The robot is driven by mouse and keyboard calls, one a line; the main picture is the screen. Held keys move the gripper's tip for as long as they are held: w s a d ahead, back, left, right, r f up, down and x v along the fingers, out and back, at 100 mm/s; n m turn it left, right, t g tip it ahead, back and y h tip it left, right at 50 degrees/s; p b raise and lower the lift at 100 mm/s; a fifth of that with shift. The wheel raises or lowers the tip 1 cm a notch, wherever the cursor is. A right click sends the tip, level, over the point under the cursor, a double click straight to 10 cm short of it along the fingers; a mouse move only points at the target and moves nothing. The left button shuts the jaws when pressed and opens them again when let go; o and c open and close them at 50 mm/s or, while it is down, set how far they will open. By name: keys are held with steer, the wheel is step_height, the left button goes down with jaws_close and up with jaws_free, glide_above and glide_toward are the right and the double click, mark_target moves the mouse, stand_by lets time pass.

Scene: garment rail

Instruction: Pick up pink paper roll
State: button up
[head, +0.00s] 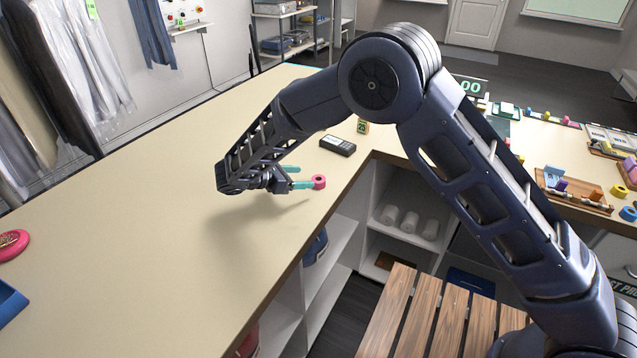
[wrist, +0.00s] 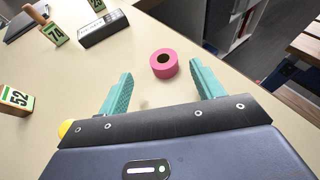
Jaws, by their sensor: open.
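The pink paper roll (head: 319,181) lies on the cream counter (head: 215,255) near its right edge, just past my gripper's fingertips in the head view. In the wrist view the pink paper roll (wrist: 164,64) shows its dark centre hole facing up. It lies ahead of and between the two teal fingers. My gripper (wrist: 160,82) is open and empty, with its fingers spread wider than the roll. In the head view my gripper (head: 296,177) is low over the counter, partly hidden by my own wrist.
Another block marked 52 (wrist: 16,99) stands left in the wrist view. The counter edge drops to shelves with white rolls (head: 409,221). The counter's left middle is clear.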

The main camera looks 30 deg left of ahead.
mark_target(318, 179)
steer(key=shift+x, duration=1.1)
steer(key=shift+s+f+x, duration=0.15)
steer(key=shift+f+x, duration=0.05)
steer(key=shift+x, duration=1.15)
steer(key=shift+s+f+x, duration=0.1)
steer(key=shift+f+x, duration=0.05)
steer(key=shift+x, duration=1.2)
steer(key=shift+d, duration=0.15)
steer(key=c, duration=1)
steer(key=shift+c, duration=0.2)
steer(key=shift+r, duration=0.15)
